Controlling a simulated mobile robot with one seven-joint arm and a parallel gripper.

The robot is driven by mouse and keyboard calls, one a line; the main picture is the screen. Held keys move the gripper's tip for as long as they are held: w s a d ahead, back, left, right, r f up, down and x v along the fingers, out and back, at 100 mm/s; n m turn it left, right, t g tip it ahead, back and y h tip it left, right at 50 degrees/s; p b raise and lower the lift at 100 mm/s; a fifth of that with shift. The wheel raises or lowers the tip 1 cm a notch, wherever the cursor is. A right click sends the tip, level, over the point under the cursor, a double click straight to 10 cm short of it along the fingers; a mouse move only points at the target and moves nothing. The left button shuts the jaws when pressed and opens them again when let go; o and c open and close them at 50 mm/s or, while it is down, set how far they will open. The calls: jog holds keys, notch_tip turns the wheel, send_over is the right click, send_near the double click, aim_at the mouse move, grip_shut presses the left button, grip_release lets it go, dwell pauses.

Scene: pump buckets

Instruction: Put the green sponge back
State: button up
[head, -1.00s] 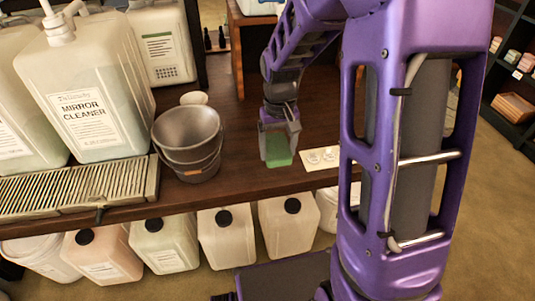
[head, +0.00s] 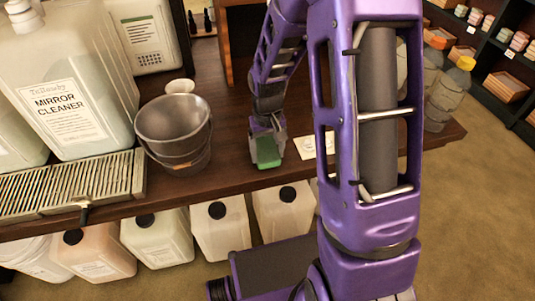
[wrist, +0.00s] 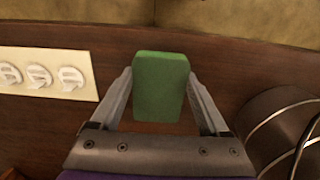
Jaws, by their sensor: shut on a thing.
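My gripper (head: 266,146) is shut on the green sponge (head: 266,151), in the middle of the head view over the dark wooden counter. In the wrist view the sponge (wrist: 160,88) stands out between the two fingers (wrist: 160,76), with its broad face showing. I cannot tell whether the sponge touches the counter or hangs just above it. A grey metal bucket (head: 173,122) stands on the counter to the left of my gripper. A white plate with several small white knobs (wrist: 40,75) lies to the right of the sponge in the head view, partly hidden by my arm.
A slatted drip tray (head: 80,186) and a large mirror cleaner jug (head: 65,95) stand left of the bucket. A small white cup (head: 180,87) is behind it. Capped bottles (head: 447,95) stand at the counter's right end. Several jugs (head: 220,232) sit below the counter.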

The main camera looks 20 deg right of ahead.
aim_at(268, 153)
jog(key=shift+f, duration=0.3)
jog(key=shift+f, duration=0.1)
jog(key=shift+f, duration=0.15)
jog(key=o, duration=1.3)
notch_tip(268, 153, up, 12)
jog(key=shift+r+p, duration=0.25)
jog(key=shift+p, duration=1)
